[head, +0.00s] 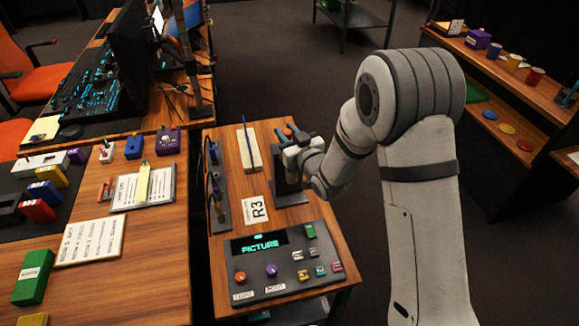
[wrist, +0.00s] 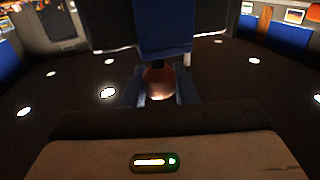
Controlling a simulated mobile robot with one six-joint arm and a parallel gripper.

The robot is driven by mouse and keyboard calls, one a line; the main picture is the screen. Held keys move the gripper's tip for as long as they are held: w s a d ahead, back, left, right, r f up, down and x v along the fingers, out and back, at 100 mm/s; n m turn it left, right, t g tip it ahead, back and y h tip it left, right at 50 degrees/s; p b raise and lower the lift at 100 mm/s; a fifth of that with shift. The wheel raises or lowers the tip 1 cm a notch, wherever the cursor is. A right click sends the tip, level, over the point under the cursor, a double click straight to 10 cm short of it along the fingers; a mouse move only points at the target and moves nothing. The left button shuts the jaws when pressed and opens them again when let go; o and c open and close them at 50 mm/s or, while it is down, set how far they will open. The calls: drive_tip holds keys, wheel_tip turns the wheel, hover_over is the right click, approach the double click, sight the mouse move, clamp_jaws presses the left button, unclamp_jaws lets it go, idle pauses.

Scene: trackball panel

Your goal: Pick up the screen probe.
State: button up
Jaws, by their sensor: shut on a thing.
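My gripper (head: 287,132) is at the back right of the wooden side table, above a dark stand (head: 291,198). In the wrist view the rounded coppery end (wrist: 158,83) shows between the two fingers (wrist: 160,88).
A dark panel (head: 283,268) with a PICTURE display, knobs and buttons is at the front. An R3 card (head: 255,208) lies between them. A cluttered desk (head: 155,265) is on the left.

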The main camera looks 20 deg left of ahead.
clamp_jaws()
drive_tip(key=shift+r, duration=0.1)
drive_tip(key=shift+r, duration=0.2)
wheel_tip(320, 180, up, 19)
drive_tip(key=shift+r, duration=0.2)
idle(0.7)
